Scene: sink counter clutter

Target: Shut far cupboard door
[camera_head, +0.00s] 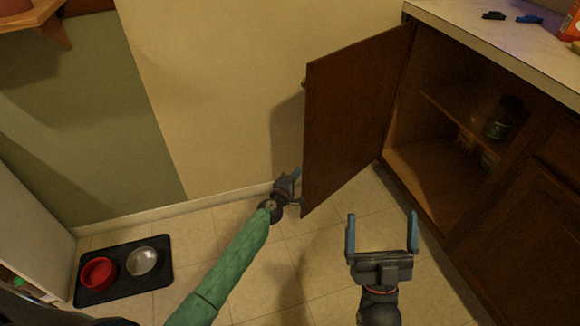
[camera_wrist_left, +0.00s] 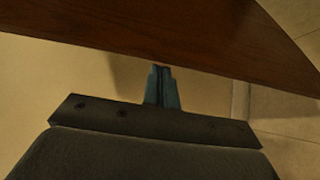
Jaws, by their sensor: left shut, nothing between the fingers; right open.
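The far cupboard door (camera_head: 350,115) is brown wood and stands wide open, swung out from the cupboard (camera_head: 435,180) at the right. A small knob (camera_head: 304,84) shows at its left edge. My left gripper (camera_head: 295,180) is at the door's lower left edge, partly behind it, with its fingers shut and empty. In the left wrist view the shut fingers (camera_wrist_left: 161,72) point at the door (camera_wrist_left: 190,30), very close to it; I cannot tell whether they touch. My right gripper (camera_head: 382,220) is open and empty, in front of the door and the open cupboard.
A jar (camera_head: 503,118) stands on the shelf inside the cupboard. The counter (camera_head: 480,30) above holds small dark and blue items. A black mat (camera_head: 110,290) with a red bowl (camera_head: 98,273) and a metal bowl (camera_head: 142,261) lies at the lower left. The wall is behind the door.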

